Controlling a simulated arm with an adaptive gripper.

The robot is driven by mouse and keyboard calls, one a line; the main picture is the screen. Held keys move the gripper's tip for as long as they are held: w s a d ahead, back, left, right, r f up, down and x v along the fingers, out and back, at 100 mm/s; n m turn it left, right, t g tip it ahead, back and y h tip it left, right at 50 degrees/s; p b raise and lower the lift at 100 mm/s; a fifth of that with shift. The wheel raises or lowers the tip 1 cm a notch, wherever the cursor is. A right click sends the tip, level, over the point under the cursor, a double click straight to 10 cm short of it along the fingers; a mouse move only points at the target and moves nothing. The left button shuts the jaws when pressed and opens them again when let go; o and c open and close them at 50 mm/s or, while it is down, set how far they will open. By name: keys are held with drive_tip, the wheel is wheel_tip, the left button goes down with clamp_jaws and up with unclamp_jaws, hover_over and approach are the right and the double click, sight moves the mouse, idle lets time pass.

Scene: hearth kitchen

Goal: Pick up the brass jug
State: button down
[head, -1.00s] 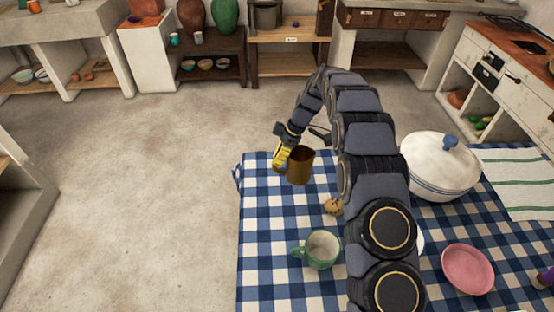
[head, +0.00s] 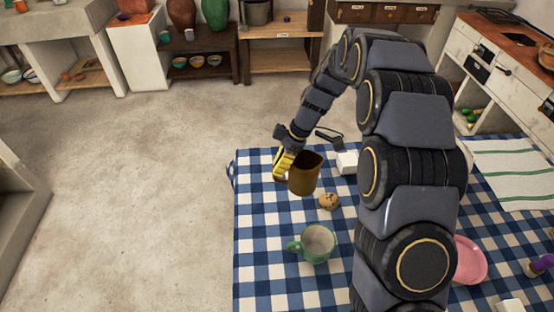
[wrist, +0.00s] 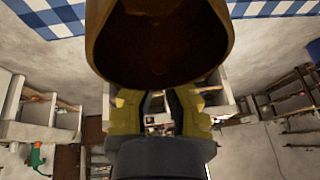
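The brass jug (head: 304,175) is at the far left part of the checked table, with its dark open mouth toward the camera and slightly tilted. My gripper (head: 285,165), with yellow fingers, is at the jug's left side and appears shut on it, probably at the handle, which I cannot see. In the wrist view the jug (wrist: 160,45) fills the upper middle, its wide brown mouth toward the camera, right in front of my yellow fingers (wrist: 160,100). The jug seems to be held above the cloth; the exact height is unclear.
A green mug (head: 317,243) and a cookie (head: 329,201) are on the checked cloth (head: 265,260) close to the jug. A white block (head: 347,162) is to its right. A pink plate (head: 470,260) is partly behind my arm. Open floor lies left of the table.

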drive_tip(key=shift+s+d+r, duration=0.1)
drive_tip(key=shift+s+r, duration=0.2)
drive_tip(key=shift+s, duration=0.3)
drive_tip(key=shift+s+d+r, duration=0.1)
drive_tip(key=shift+s+r, duration=0.15)
drive_tip(key=shift+s, duration=0.35)
drive_tip(key=shift+a, duration=0.15)
idle(0.3)
